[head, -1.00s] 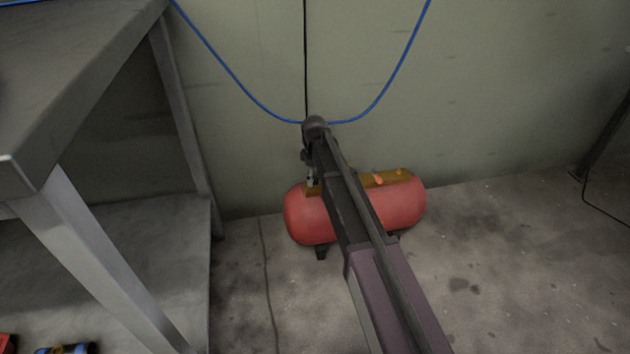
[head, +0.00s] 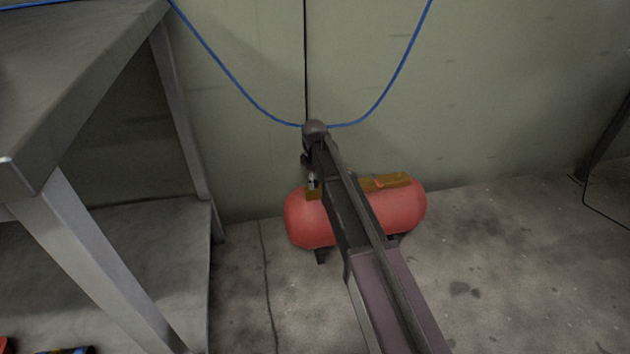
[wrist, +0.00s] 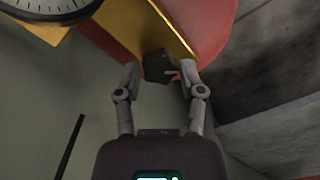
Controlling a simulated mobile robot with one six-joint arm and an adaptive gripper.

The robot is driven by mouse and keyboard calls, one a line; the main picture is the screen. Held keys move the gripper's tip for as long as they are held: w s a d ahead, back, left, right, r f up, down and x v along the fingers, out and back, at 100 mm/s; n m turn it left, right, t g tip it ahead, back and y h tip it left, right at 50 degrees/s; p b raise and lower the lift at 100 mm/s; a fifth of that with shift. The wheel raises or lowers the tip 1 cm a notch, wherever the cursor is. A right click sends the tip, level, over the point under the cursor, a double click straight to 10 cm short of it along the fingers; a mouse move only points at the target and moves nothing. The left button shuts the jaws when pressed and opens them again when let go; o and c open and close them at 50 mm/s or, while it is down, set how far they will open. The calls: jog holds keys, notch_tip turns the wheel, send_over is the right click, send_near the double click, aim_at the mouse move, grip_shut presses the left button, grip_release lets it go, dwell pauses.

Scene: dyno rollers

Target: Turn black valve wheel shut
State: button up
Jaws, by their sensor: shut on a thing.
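The black valve wheel (wrist: 158,66) shows in the wrist view as a small dark knob beside the yellow-brown plate. My gripper (wrist: 160,71) has one finger on each side of it and is shut on it. In the head view my own arm hides the wheel and most of the gripper. The red tank (head: 400,208) stands on the floor against the wall, with the yellow-brown plate (head: 387,183) along its top. The tank also shows in the wrist view (wrist: 213,30). How far the wheel is turned cannot be told.
A round dial gauge (wrist: 45,8) is at the upper left of the wrist view. A blue hose (head: 238,82) hangs along the wall. A grey metal table (head: 75,70) with a lower shelf (head: 150,235) stands at the left. The floor right of the tank is clear.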

jog(key=shift+m, duration=0.3)
jog(key=m, duration=0.6)
jog(key=shift+m, duration=0.4)
jog(key=m, duration=0.3)
jog(key=shift+m, duration=0.3)
jog(key=m, duration=0.3)
jog(key=shift+m, duration=0.3)
jog(key=m, duration=0.3)
jog(key=shift+m, duration=0.3)
jog(key=m, duration=0.3)
jog(key=shift+m, duration=0.4)
jog(key=m, duration=0.6)
jog(key=shift+m, duration=0.3)
